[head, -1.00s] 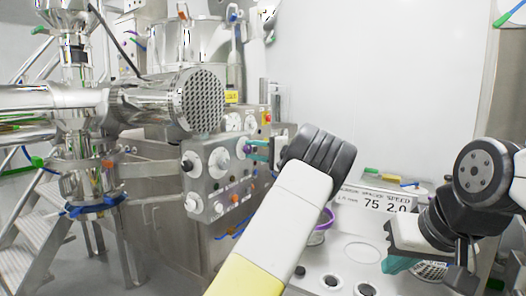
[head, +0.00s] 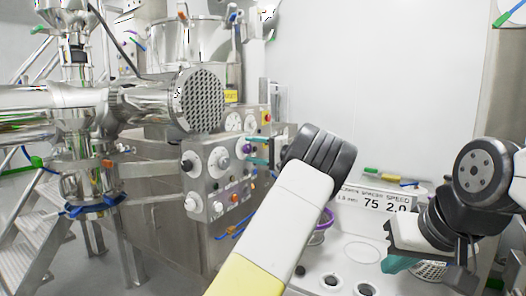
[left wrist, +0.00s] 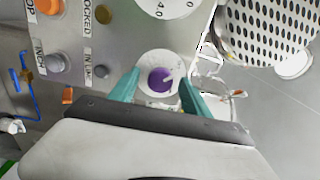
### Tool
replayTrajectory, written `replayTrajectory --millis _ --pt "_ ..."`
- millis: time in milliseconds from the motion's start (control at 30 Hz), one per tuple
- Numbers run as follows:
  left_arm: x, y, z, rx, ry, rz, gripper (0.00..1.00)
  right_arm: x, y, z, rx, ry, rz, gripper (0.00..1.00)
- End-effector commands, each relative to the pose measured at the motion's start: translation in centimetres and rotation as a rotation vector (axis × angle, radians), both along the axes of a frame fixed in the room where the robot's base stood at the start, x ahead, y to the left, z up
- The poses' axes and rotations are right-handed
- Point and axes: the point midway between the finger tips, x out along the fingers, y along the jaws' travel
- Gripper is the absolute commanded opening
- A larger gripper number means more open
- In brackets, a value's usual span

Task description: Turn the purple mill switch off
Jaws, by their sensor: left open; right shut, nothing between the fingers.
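The purple mill switch (left wrist: 160,79) is a round knob with a pale pointer mark, on a white round plate on the grey control panel (head: 221,170). In the left wrist view it sits between the spread teal fingers of my left gripper (left wrist: 157,88), with a finger on each side. I cannot tell whether either finger touches it. In the head view my left gripper (head: 258,151) is at the panel's right side, by the small purple knob (head: 247,148). My right gripper (head: 396,264) is shut and empty above the white console at the lower right.
The panel also carries dials, an orange button (left wrist: 48,6) and grey buttons (left wrist: 56,63) near my left gripper. A perforated round metal housing (head: 200,100) juts out above left of the panel. A white console (head: 345,252) with a speed display (head: 380,201) stands to the right.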

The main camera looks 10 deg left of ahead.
Motion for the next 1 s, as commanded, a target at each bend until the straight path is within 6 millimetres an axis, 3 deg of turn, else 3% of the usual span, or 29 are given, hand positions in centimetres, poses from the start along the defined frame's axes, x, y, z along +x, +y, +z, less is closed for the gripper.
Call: replayTrajectory --millis 133,400,600,1000 --pt "-0.2 -0.8 0.0 0.000 0.000 -0.002 0.56 0.0 0.0 0.0 0.000 0.000 0.000 0.00" --pt "-1.8 -5.1 0.0 0.001 0.001 -0.003 0.56 0.0 0.0 0.0 0.000 0.000 0.000 0.00" --pt "-2.5 -7.1 0.0 0.000 0.001 -0.001 0.56 0.0 0.0 0.0 0.000 0.000 0.000 0.00" --pt "-2.7 -7.4 0.0 0.000 0.000 0.000 0.56 0.0 0.0 0.0 0.000 0.000 0.000 0.00"
